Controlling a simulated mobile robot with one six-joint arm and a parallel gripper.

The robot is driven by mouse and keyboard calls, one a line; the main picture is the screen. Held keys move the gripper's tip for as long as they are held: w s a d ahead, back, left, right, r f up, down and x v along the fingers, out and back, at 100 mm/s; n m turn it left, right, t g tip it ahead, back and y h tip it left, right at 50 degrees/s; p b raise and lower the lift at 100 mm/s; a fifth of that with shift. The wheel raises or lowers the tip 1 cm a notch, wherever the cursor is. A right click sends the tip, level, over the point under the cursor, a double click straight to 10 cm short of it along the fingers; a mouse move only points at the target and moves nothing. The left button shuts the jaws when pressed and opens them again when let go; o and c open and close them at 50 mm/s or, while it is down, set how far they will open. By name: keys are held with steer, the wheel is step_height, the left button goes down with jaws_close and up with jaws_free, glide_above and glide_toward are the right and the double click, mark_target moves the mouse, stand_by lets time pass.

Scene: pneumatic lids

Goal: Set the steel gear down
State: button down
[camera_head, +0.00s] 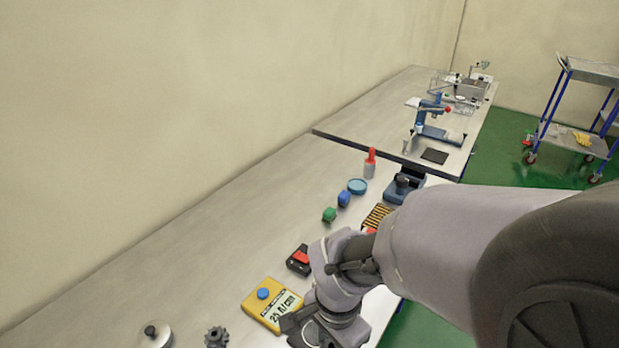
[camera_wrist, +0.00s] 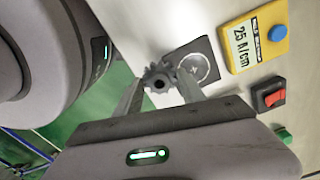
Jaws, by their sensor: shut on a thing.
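The steel gear (camera_wrist: 157,77) is a small grey toothed wheel with a dark centre hole, seen in the wrist view. My gripper (camera_wrist: 158,85) is shut on it, with one finger on each side. Beside the gear in the wrist view is a dark square plate with a pale ring (camera_wrist: 195,65) on the bench. I cannot tell how far above the bench the gear is held. In the head view my arm hides the held gear.
A yellow box labelled 25 A/cm (camera_head: 270,304) and a red-and-black switch (camera_head: 299,260) are near my gripper. A second dark gear (camera_head: 215,337) and a round metal lidded thing (camera_head: 156,335) lie at lower left.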

steer(key=w, duration=0.2)
steer(key=w+a+f, duration=0.1)
steer(key=w, duration=0.1)
steer(key=w+a+b, duration=0.1)
steer(key=w, duration=0.1)
steer(key=shift+w+f, duration=0.1)
steer(key=shift+f, duration=0.1)
steer(key=shift+w+a+f, duration=0.1)
steer(key=shift+w+f, duration=0.1)
steer(key=shift+f, duration=0.1)
steer(key=shift+f+b, duration=0.85)
steer(key=shift+f, duration=0.5)
steer(key=shift+s, duration=0.1)
steer(key=shift+f, duration=0.2)
steer(key=c, duration=0.7)
jaws_free()
